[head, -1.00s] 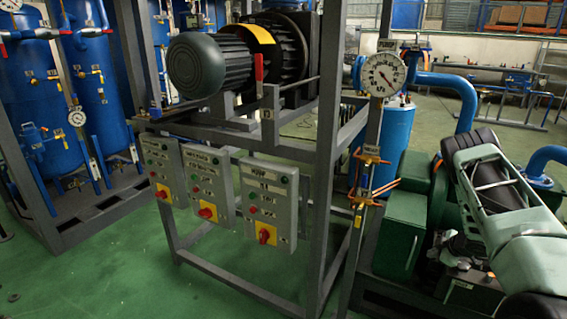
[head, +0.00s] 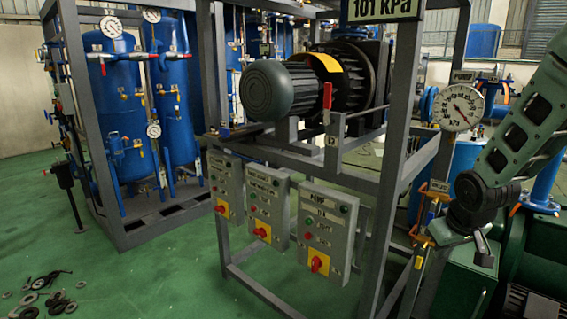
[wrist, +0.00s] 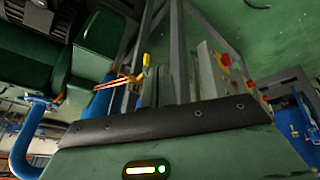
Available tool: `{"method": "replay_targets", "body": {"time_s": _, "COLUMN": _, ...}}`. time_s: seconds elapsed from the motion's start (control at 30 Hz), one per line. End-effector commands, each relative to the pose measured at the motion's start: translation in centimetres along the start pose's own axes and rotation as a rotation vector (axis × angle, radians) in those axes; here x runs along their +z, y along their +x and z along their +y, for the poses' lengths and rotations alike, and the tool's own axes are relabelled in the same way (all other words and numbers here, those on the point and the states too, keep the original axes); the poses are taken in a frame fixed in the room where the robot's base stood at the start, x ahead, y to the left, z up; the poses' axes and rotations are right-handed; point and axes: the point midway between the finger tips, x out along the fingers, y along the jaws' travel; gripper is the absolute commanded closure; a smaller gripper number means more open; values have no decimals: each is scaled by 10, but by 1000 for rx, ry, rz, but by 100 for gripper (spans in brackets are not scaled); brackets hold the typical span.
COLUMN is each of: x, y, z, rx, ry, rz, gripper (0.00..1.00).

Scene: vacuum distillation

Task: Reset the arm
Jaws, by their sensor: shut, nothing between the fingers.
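My arm (head: 530,115) comes in from the right edge of the head view and slopes down to a dark wrist joint. My gripper (head: 484,254) hangs below that joint, small and grey, in front of the green machinery at the right. It is shut and holds nothing. In the wrist view, a green housing with a dark band and a small lit display fills the bottom. Dark finger parts (wrist: 166,88) stick out beyond the band, partly hidden by it. Whether the gripper touches the machinery behind it cannot be told.
The pump gauge (head: 458,107) and an orange-handled valve (head: 424,236) are left of my arm. A grey frame (head: 396,180) carries a motor (head: 266,91) and three switch boxes (head: 323,229). Blue tanks (head: 122,100) stand at left.

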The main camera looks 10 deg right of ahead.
Motion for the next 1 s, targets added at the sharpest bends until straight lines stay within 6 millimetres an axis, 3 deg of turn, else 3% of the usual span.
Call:
{"method": "replay_targets", "body": {"time_s": 0.03, "x": 12, "y": -19, "z": -21, "rx": -27, "ry": 8, "rz": -21, "gripper": 100}}
{"method": "replay_targets", "body": {"time_s": 0.1, "x": 32, "y": -39, "z": -45, "rx": -62, "ry": 21, "rz": -58, "gripper": 100}}
{"method": "replay_targets", "body": {"time_s": 0.27, "x": 80, "y": -79, "z": -91, "rx": -132, "ry": 37, "rz": -143, "gripper": 100}}
{"method": "replay_targets", "body": {"time_s": 0.43, "x": 90, "y": -132, "z": -161, "rx": -214, "ry": -167, "rz": -199, "gripper": 100}}
{"method": "replay_targets", "body": {"time_s": 0.6, "x": 121, "y": -187, "z": -222, "rx": -276, "ry": -402, "rz": -254, "gripper": 100}}
{"method": "replay_targets", "body": {"time_s": 0.8, "x": 157, "y": -228, "z": -256, "rx": -306, "ry": -592, "rz": -298, "gripper": 100}}
{"method": "replay_targets", "body": {"time_s": 1.0, "x": 165, "y": -232, "z": -261, "rx": -310, "ry": -624, "rz": -307, "gripper": 100}}
